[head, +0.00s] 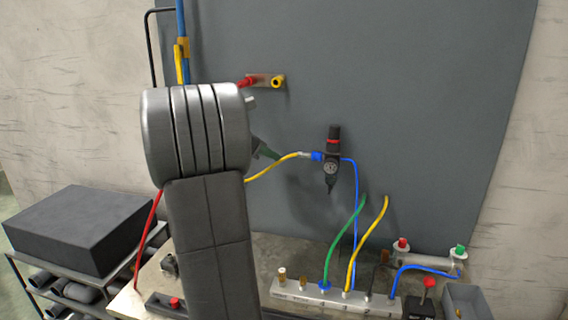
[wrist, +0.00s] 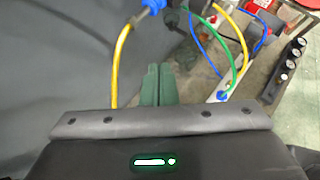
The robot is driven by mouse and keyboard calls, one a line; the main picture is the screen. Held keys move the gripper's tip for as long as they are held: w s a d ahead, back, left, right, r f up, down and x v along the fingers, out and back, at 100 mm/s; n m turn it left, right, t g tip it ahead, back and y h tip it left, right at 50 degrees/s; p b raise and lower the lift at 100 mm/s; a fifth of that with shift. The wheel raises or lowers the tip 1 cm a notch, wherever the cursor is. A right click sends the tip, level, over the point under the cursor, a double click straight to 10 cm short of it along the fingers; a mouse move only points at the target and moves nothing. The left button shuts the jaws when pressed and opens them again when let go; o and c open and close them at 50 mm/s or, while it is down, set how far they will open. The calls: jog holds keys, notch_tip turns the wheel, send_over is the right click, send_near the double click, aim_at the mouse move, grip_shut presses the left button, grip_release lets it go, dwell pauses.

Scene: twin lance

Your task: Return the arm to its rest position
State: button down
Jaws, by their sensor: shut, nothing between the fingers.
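My arm's grey links cover the left middle of the head view. My gripper (wrist: 158,68) shows in the wrist view as two green fingers side by side, shut with nothing between them. In the head view only a bit of dark green (head: 264,150) shows past my arm, in front of the grey panel (head: 420,90); the rest of the gripper is hidden. A yellow hose (head: 272,170) runs from behind my arm to a blue fitting (head: 316,157) on the regulator (head: 332,167). In the wrist view the yellow hose (wrist: 121,60) passes left of the fingers, apart from them.
A manifold (head: 335,297) with green, yellow and blue hoses stands on the bench below the regulator. Red and yellow ports (head: 264,81) stick out of the panel above. A dark box (head: 80,230) sits on a rack at left. A blue pipe (head: 182,40) runs up the panel.

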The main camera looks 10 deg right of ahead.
jog(key=shift+v, duration=0.8)
jog(key=shift+d+f, duration=0.1)
jog(key=shift+d, duration=0.05)
